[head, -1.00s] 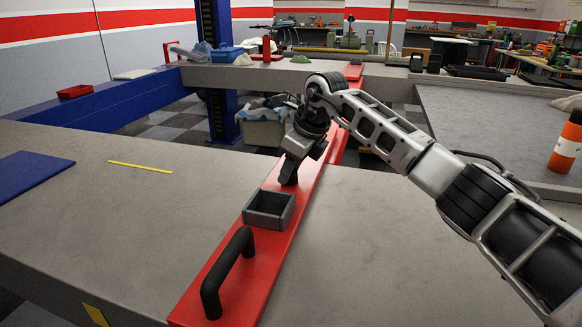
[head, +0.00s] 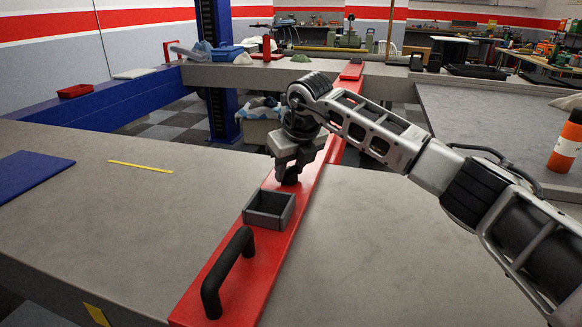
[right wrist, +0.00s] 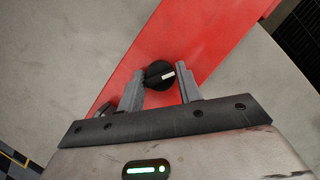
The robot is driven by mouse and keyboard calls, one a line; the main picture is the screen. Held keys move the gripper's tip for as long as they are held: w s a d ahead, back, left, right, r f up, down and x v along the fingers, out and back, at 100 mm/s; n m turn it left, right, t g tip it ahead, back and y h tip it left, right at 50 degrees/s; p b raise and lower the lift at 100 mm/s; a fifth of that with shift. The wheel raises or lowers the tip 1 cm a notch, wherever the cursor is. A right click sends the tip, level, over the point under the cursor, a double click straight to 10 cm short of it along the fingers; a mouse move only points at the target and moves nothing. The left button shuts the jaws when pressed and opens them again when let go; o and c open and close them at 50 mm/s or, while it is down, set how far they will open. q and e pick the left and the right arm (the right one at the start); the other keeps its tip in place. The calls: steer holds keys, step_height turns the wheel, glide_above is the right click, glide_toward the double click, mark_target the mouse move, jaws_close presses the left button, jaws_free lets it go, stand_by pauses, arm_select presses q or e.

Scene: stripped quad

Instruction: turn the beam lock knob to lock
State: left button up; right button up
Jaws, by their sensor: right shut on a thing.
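The red beam (head: 232,270) lies across the grey bench, with a black handle (head: 228,272) near its front end. My right gripper (head: 288,178) points down at the beam just behind the small grey open box. In the right wrist view the black round knob (right wrist: 157,75) with a white mark sits on the red beam. The fingers of my right gripper (right wrist: 161,82) are on either side of the knob and shut on it. The white mark points right and slightly up in that view. In the head view the gripper hides the knob. My left gripper is not in view.
The grey open box (head: 269,209) stands on the beam close in front of the gripper. A blue mat (head: 28,175) and a yellow strip (head: 140,167) lie at the left of the bench. An orange bottle (head: 567,142) stands at the right. The bench between is clear.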

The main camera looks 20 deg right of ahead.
steer(key=m+h, duration=0.1)
steer(key=m, duration=0.3)
steer(key=m+h+b, duration=0.1)
steer(key=m, duration=0.1)
steer(key=shift+a+h, duration=0.25)
steer(key=shift+h, duration=0.05)
steer(key=m+g+h, duration=0.1)
steer(key=m, duration=0.5)
steer(key=shift+w+r+g+h, duration=0.1)
steer(key=shift+w+g+h, duration=0.05)
steer(key=shift+g+h, duration=0.25)
steer(key=o, duration=0.9)
steer(key=shift+o, duration=0.2)
steer(key=v, duration=1.5)
steer(key=shift+a+r, duration=0.15)
steer(key=shift+r, duration=0.25)
